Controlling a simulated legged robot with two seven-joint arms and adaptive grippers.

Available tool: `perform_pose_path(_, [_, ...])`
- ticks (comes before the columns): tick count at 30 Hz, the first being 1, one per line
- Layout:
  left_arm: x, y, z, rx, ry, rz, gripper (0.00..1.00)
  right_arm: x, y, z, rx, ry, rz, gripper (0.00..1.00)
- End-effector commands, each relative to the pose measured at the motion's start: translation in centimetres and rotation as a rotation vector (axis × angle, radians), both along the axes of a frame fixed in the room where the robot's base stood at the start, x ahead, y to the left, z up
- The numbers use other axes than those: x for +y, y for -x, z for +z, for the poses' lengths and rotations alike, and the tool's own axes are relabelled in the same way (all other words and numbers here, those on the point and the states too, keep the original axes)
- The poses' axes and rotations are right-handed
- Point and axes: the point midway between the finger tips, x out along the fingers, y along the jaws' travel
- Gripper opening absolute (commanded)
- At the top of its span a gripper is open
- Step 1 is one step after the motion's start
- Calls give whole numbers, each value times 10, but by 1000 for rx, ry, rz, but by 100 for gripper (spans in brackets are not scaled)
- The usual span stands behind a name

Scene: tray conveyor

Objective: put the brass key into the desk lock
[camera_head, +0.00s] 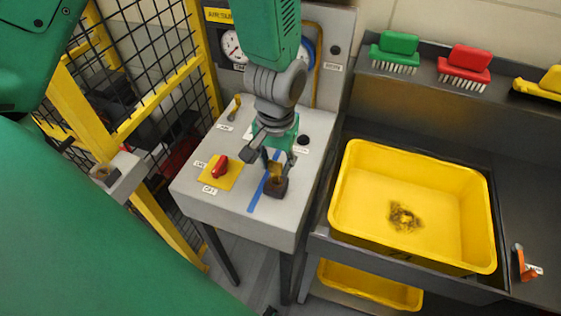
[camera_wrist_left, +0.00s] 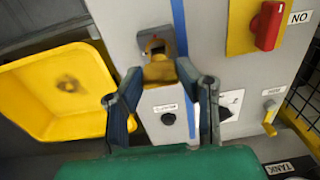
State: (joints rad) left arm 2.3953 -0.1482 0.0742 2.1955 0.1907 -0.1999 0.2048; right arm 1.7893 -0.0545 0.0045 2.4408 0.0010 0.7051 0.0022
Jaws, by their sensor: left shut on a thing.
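The brass key (camera_head: 275,171) is held in my left gripper (camera_head: 278,164), just above the desk lock. The key (camera_wrist_left: 160,73) also shows between the two fingers of the left gripper (camera_wrist_left: 159,69) in the left wrist view. The desk lock is a small dark brown block (camera_head: 275,189) on the front part of the grey desk top, beside a blue stripe. In the left wrist view the lock (camera_wrist_left: 157,37) is directly beyond the key. The key's far end meets or overlaps the lock there; I cannot tell whether it is inside. My right gripper is out of view.
A red switch on a yellow plate (camera_head: 231,183) is left of the lock. A brass-coloured lever (camera_head: 235,108) and a black knob (camera_head: 303,140) are further back. A yellow tray (camera_head: 345,200) stands to the right. A yellow-framed mesh fence (camera_head: 205,60) is on the left.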

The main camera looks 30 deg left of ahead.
Motion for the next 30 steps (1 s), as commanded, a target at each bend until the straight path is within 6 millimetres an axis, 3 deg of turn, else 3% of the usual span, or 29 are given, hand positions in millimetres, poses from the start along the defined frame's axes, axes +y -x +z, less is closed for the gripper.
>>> perform_pose_path(30, [-9,0,0,-1,-6,-1,0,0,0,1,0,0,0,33])
